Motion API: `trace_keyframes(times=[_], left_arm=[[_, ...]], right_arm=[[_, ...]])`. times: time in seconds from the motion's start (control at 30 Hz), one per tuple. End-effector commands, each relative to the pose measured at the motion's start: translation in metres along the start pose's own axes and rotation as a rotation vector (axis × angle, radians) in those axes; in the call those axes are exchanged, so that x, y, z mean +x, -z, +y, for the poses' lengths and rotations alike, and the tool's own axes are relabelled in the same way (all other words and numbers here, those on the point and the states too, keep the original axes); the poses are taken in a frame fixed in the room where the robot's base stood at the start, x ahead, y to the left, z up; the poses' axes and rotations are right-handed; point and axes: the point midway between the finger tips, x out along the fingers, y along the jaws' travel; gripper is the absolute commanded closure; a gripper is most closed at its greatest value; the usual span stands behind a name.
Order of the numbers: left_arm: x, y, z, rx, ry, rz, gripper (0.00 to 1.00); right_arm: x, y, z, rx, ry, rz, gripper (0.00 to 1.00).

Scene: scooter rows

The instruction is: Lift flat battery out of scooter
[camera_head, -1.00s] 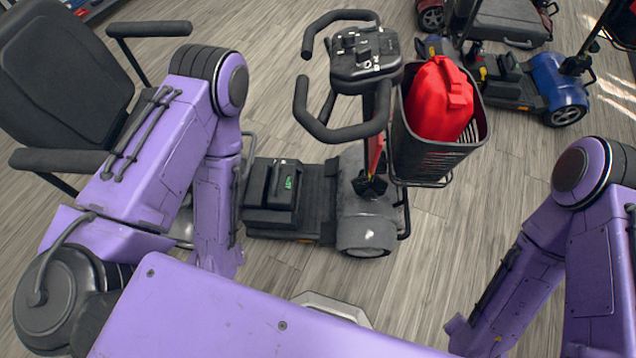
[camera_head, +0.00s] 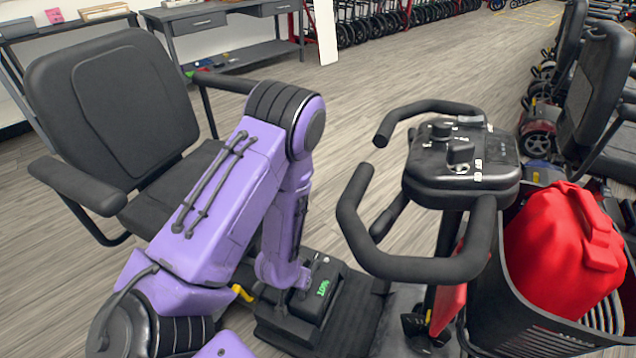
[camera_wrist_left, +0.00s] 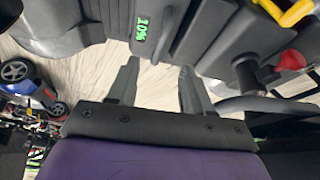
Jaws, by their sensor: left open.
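The flat battery (camera_head: 318,304) is a dark box with a green display reading about 10%, on the floor deck of the grey scooter (camera_head: 461,178). In the left wrist view the battery (camera_wrist_left: 172,22) lies beyond the fingertips at the top. My left gripper (camera_wrist_left: 157,72) is open and empty, with free space between its fingers. In the head view my left arm comes down at the battery's left edge, and the arm hides most of the gripper. I cannot tell whether the fingers touch the battery. My right gripper is not in view.
The scooter's black seat (camera_head: 112,105) stands at left. Its handlebar (camera_head: 425,268) rises right of the battery. A basket (camera_head: 530,325) holding a red bag (camera_head: 562,250) is at far right. A yellow lever (camera_head: 243,293) is beside the battery. Open floor lies behind, before a grey workbench (camera_head: 225,12).

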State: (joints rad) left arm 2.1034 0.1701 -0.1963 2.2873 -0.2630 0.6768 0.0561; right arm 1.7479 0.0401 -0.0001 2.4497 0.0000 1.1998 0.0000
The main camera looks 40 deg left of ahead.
Motion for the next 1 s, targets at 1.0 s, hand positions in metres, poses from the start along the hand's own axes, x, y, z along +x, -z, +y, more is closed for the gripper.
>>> trace_keyframes(times=[1.0], left_arm=[[0.146, 0.032, -0.002, 0.092, -0.015, 0.001, 0.50]], right_arm=[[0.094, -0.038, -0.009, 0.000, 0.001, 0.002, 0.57]])
